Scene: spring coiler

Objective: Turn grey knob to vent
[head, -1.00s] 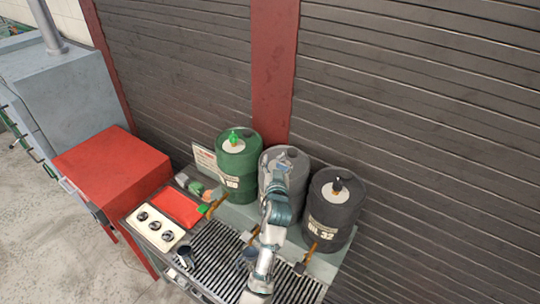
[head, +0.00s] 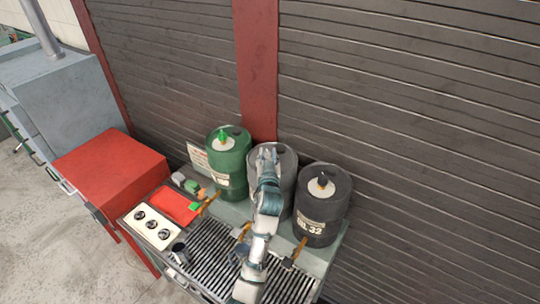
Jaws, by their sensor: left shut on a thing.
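The grey drum (head: 287,168) stands between a green drum (head: 231,172) and a black drum (head: 323,205) on the rack behind the slatted tray. My left arm reaches up from the bottom edge, in front of the grey drum. My left gripper (head: 267,156) is over the top of that drum, shut on what is probably the grey knob. The gripper hides the knob, so its position cannot be read. The green drum has a green knob (head: 223,137) and the black drum a black knob (head: 323,180). My right gripper is not in view.
The slatted tray (head: 212,250) has a dark cup (head: 179,252) at its left. A panel with black dials (head: 150,229) and a red tray (head: 176,206) lie left of it. A red cabinet (head: 110,165) stands further left. A ribbed wall rises close behind the drums.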

